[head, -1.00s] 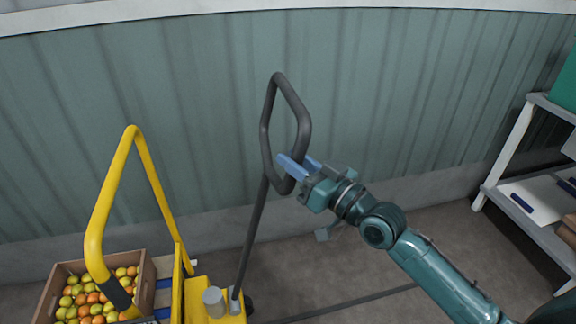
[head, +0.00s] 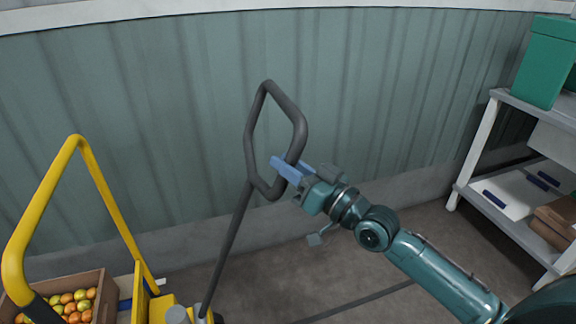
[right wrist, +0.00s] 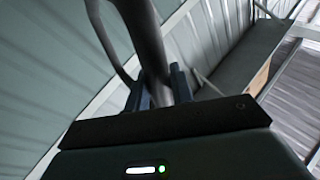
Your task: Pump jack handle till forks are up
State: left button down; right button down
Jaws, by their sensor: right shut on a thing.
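The jack handle (head: 230,235) is a dark grey bar with a closed loop at its top, rising from the yellow jack (head: 166,308) at the lower left. It leans a little to the right. My right gripper (head: 285,168) is shut on the lower right side of the loop. In the right wrist view the handle (right wrist: 148,45) runs between the two fingers (right wrist: 160,88). The forks are not clearly visible. My left gripper is not in view.
A yellow tube frame (head: 110,200) stands at the left above a crate (head: 100,285) of tomatoes. A grey shelf (head: 478,150) with a green bin (head: 545,62) stands at the right. A corrugated wall (head: 380,80) is behind.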

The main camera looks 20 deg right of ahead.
jog(key=c, duration=1.5)
grip_release()
jog(key=shift+a+f, duration=0.1)
jog(key=shift+f, duration=0.15)
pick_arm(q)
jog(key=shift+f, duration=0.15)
pick_arm(e)
jog(key=shift+o, duration=1.2)
jog(key=shift+r, duration=0.15)
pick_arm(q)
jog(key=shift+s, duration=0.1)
pick_arm(e)
jog(key=shift+s+d, duration=0.25)
pick_arm(q)
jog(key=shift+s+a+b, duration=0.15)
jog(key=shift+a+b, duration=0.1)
jog(key=shift+b, duration=0.45)
pick_arm(e)
jog(key=v, duration=1.2)
jog(key=shift+s, duration=0.25)
jog(key=shift+d, duration=0.1)
